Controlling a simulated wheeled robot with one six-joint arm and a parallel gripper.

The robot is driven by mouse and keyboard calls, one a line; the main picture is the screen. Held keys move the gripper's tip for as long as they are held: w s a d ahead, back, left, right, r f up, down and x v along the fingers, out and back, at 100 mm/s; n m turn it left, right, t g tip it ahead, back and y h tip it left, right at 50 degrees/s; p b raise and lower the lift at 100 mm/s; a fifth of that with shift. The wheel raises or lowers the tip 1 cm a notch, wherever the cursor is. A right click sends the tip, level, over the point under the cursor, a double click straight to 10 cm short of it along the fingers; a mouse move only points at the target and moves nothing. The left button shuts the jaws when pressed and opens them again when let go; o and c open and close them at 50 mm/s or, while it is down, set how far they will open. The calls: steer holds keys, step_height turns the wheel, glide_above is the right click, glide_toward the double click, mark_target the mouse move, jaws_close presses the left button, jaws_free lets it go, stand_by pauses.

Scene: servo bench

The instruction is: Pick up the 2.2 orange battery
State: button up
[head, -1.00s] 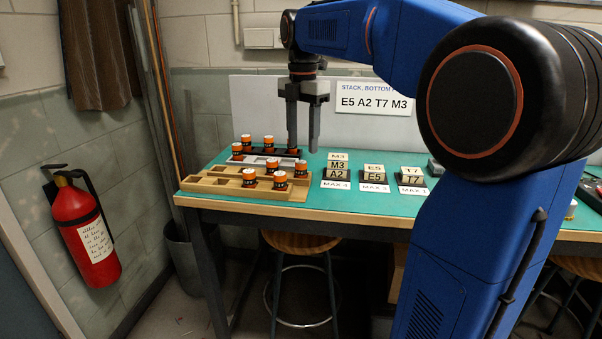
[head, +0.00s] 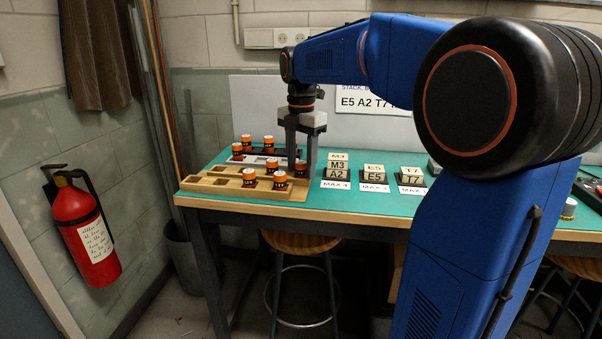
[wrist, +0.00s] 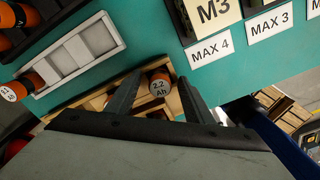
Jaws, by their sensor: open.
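The orange battery (wrist: 159,84) marked 2.2 Ah stands in a slot at the end of the wooden rack (wrist: 70,116). In the wrist view its labelled top shows between my gripper's fingertips (wrist: 158,77), with a gap on each side. My gripper is open and empty. In the head view my gripper (head: 301,163) points down at the right end of the wooden rack (head: 215,189), and a battery (head: 301,168) shows between its fingers. I cannot tell how far the fingertips reach down beside it.
Other orange batteries (head: 280,180) stand close by in the wooden rack. More stand behind, near a white tray (wrist: 82,50). To the right are stacked lettered blocks (head: 336,168) with a MAX 4 card (head: 336,185). Green bench top lies bare between rack and blocks.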

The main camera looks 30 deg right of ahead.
jaws_close()
